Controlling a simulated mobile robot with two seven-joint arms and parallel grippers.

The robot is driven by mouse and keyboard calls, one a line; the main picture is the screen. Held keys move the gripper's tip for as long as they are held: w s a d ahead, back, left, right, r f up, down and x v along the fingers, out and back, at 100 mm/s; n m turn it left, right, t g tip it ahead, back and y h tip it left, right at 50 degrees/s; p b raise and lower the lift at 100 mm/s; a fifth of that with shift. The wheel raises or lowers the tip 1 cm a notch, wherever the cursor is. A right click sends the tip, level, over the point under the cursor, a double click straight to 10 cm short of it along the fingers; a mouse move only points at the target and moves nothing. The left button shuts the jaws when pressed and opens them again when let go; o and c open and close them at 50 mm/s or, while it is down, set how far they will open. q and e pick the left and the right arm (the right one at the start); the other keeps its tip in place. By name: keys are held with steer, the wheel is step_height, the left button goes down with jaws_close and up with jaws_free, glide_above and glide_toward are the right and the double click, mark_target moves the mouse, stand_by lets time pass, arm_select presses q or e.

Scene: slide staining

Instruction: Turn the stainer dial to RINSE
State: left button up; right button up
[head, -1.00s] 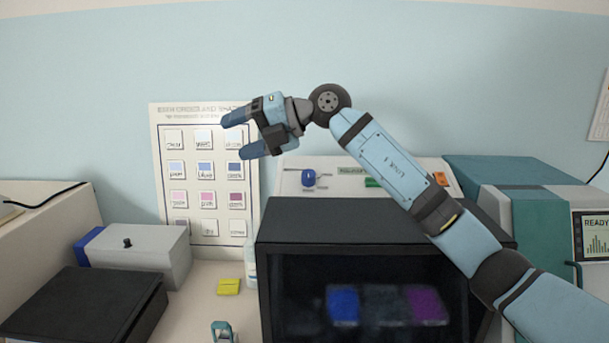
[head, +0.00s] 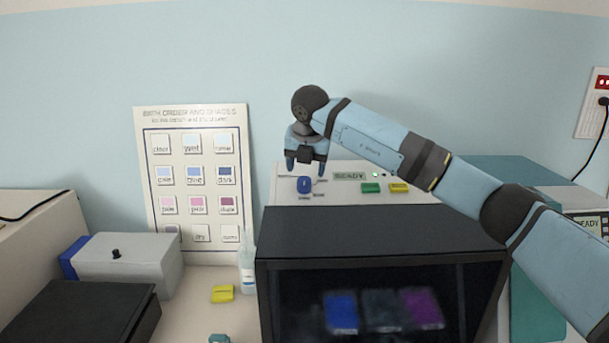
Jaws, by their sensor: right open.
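The stainer (head: 380,232) is a black-topped box with a dark glass front. Behind its top stands a pale control panel (head: 420,174). The blue dial (head: 304,185) is at the panel's left side, with small labels around it too small to read. My right gripper (head: 306,173) is open and points down, its fingers just above and around the dial's upper part; I cannot tell whether they touch it. My left gripper is not in view.
A chart board (head: 197,112) leans on the wall at left. A white bottle (head: 247,272) stands close to the stainer's left side. A yellow block (head: 222,294) and a grey box (head: 140,268) are on the bench. A teal machine (head: 535,285) stands at right.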

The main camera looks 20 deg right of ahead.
mark_target(305, 180)
steer(key=shift+p+x, duration=0.6)
steer(key=shift+x, duration=2.15)
steer(key=c, duration=0.9)
